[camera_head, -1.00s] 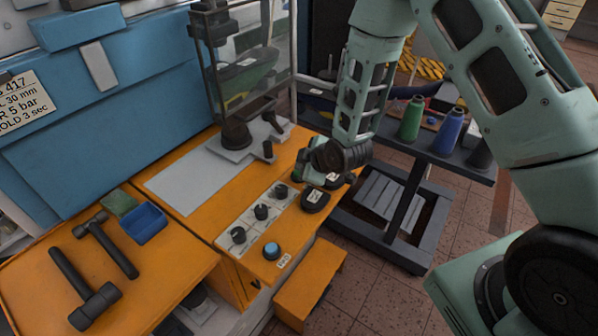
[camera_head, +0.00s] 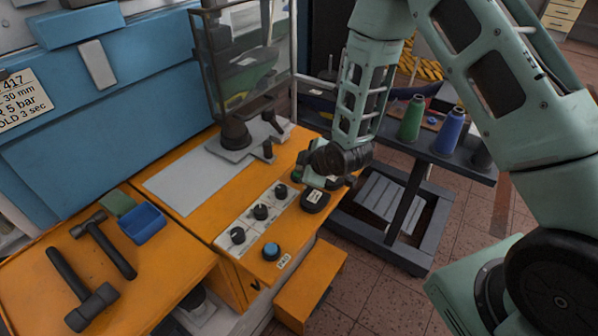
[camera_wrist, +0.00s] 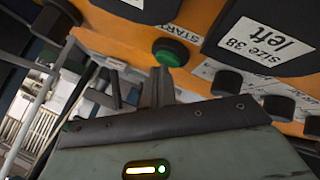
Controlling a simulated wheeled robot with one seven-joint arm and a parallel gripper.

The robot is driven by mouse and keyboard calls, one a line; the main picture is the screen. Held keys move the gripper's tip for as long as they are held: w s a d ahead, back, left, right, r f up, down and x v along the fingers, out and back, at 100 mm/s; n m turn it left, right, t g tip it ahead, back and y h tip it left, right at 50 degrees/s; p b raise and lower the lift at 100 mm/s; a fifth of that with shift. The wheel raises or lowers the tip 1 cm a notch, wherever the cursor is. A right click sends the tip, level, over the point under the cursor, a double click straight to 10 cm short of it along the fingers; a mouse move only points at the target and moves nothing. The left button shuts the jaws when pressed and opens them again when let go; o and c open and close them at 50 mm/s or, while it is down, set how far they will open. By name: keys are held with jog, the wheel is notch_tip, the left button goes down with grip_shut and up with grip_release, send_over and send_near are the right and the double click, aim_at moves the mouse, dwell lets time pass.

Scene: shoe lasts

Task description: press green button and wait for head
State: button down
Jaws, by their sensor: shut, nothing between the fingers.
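The green button (camera_wrist: 170,52), labelled START, is on the orange panel in the wrist view. My gripper (camera_wrist: 160,72) is shut and empty. Its fingertips are right at the green button and overlap its lower edge in the picture; I cannot tell whether the button is pressed in. In the head view my gripper (camera_head: 312,170) is over the right end of the orange bench, and the button is hidden there. The press frame (camera_head: 205,62) stands at the back of the bench, with a green shoe piece (camera_head: 245,78) showing inside it. The press head cannot be clearly made out.
A black piece labelled "size 38 left" (camera_wrist: 262,32) is close to my fingers. Black knobs (camera_head: 260,212) and a blue button (camera_head: 271,251) are on the bench front. Hammers (camera_head: 78,285) and a blue tray (camera_head: 142,224) lie left. A trolley (camera_head: 455,172) with thread cones stands right.

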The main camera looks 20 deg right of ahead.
jog(key=shift+r, duration=0.1)
jog(key=shift+r+p, duration=0.5)
jog(key=shift+r, duration=0.3)
jog(key=shift+r+p, duration=1.65)
jog(key=shift+r, duration=0.9)
